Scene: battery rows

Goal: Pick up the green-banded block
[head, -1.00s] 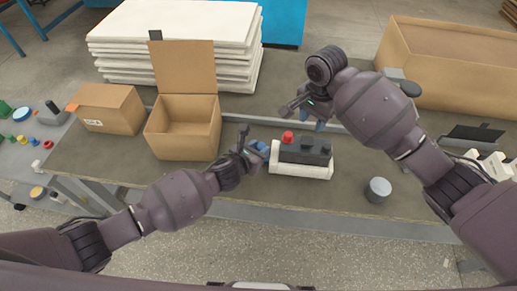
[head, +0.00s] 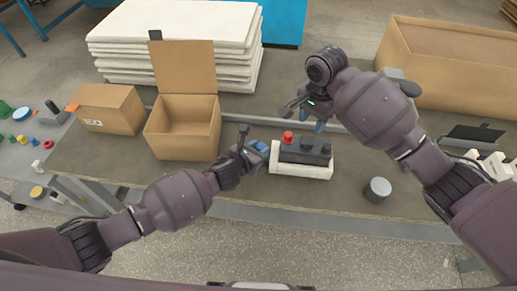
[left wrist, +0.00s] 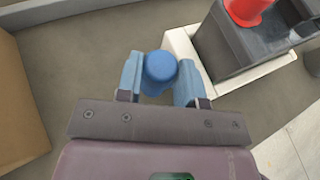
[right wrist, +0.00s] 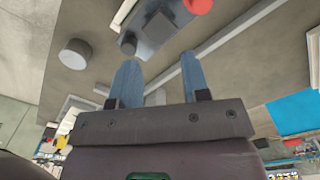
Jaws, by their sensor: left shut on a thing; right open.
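No green band shows on any block in these views. My left gripper (head: 262,148) is shut on a blue cylinder (left wrist: 160,66), whose round top shows between the blue fingers in the left wrist view. It is beside the left end of a white tray (head: 300,172). A dark block (head: 305,155) sits in that tray, with a red knob (head: 288,137) and dark knobs on top. My right gripper (head: 319,125) is open and empty, above the far side of the tray. Its two fingers stand apart in the right wrist view (right wrist: 160,65).
An open cardboard box (head: 183,145) stands left of my left gripper, beside a closed one (head: 107,110). A grey cylinder (head: 377,190) stands right of the tray, near the table's front edge. White panels (head: 175,25) are stacked behind. A large carton (head: 455,70) is back right.

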